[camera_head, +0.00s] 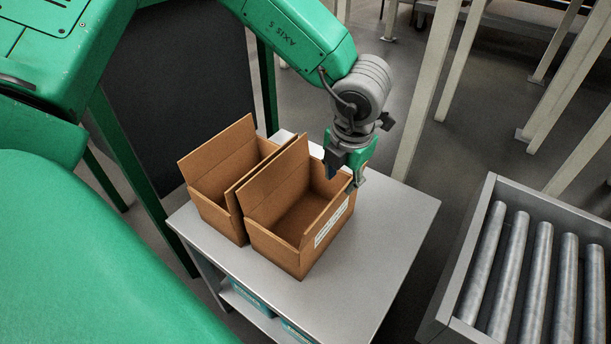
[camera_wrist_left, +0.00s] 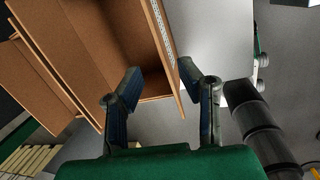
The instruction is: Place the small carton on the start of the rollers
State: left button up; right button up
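Two open brown cartons stand side by side on a grey table (camera_head: 385,225), flaps up. The nearer carton (camera_head: 275,248) has a white label on its right side; the other carton (camera_head: 215,213) is at its left. They look alike in size, so I cannot tell which is the small one. My left gripper (camera_head: 347,174) is at the far right corner of the labelled carton, pointing down. In the left wrist view its fingers (camera_wrist_left: 160,70) are apart, with the labelled carton's wall (camera_wrist_left: 158,30) between them; contact is unclear. My right gripper is not in view.
A roller conveyor (camera_head: 485,265) with a raised grey side rail stands at the right, separated from the table by a floor gap. The table's right part is bare. A dark panel (camera_head: 180,85) stands behind the cartons. Teal boxes (camera_head: 250,298) sit on the lower shelf.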

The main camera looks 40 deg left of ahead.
pick_arm(q)
send_over(331, 214)
jog(key=f, duration=0.7)
jog(key=shift+w+d, duration=0.35)
jog(key=f, duration=0.3)
jog(key=a+f, duration=0.1)
jog(key=f, duration=0.1)
jog(key=shift+s, duration=0.1)
jog(key=shift+f, duration=0.3)
